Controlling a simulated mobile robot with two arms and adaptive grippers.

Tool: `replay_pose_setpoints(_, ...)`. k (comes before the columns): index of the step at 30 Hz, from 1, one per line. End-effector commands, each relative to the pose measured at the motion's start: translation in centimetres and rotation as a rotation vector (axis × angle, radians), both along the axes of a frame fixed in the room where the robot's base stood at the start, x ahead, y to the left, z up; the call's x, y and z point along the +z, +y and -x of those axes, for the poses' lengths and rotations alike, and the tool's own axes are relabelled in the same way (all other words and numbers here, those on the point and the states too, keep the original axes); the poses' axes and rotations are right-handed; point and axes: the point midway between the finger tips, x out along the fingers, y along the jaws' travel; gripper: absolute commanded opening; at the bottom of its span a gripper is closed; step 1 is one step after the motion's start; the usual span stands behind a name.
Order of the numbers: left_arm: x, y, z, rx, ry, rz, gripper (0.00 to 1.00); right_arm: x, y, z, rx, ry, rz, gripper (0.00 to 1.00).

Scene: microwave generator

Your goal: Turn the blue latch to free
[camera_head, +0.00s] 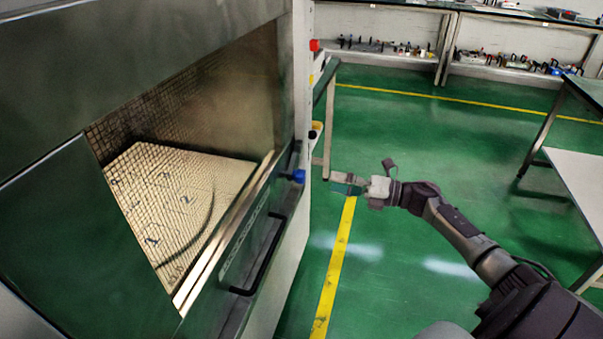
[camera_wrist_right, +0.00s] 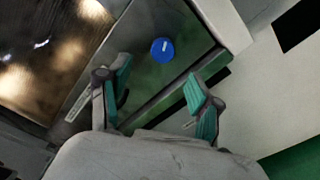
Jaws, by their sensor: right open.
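The blue latch (camera_head: 299,176) is a small round knob on the right edge of the microwave generator's metal front (camera_head: 262,222). In the right wrist view the latch (camera_wrist_right: 162,50) is a blue disc with a short white mark, ahead of the fingers. My right gripper (camera_head: 347,184) is to the right of the latch, apart from it. In the wrist view my right gripper (camera_wrist_right: 160,88) is open with green-padded fingers and nothing between them. My left gripper is not in view.
A black door handle (camera_head: 262,262) sits on the front below the latch. A red button (camera_head: 314,45) is higher on the side panel. A white table (camera_head: 580,175) stands at the right. The green floor (camera_head: 420,150) between is clear.

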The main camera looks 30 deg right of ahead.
Motion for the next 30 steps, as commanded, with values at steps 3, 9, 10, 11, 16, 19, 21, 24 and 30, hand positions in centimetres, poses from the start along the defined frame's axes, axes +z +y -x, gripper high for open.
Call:
replay_pose_setpoints(3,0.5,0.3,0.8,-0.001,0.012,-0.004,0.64,0.3,1.8,-2.2,0.0,-0.004,-0.005,0.64)
replay_pose_setpoints(9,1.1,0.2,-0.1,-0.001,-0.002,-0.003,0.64,0.2,4.4,-5.2,-0.001,0.0,-0.006,0.64)
replay_pose_setpoints(10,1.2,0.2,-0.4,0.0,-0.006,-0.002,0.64,0.3,4.7,-5.5,-0.002,-0.001,-0.006,0.64)
replay_pose_setpoints(11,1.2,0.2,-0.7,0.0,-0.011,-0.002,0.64,0.2,4.9,-5.9,-0.003,0.0,-0.005,0.64)
replay_pose_setpoints(16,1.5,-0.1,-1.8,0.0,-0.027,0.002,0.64,0.1,6.0,-7.2,-0.004,0.002,-0.005,0.64)
replay_pose_setpoints(19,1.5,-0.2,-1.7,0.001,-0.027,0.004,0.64,0.0,6.3,-7.5,-0.002,0.002,-0.004,0.64)
replay_pose_setpoints(21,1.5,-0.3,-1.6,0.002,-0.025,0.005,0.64,0.0,6.4,-7.5,-0.002,0.003,-0.003,0.64)
replay_pose_setpoints(24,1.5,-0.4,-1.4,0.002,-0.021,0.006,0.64,0.0,6.4,-7.5,-0.002,0.003,-0.003,0.64)
replay_pose_setpoints(30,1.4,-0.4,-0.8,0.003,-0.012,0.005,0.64,0.0,6.4,-7.5,-0.003,0.002,-0.003,0.47)
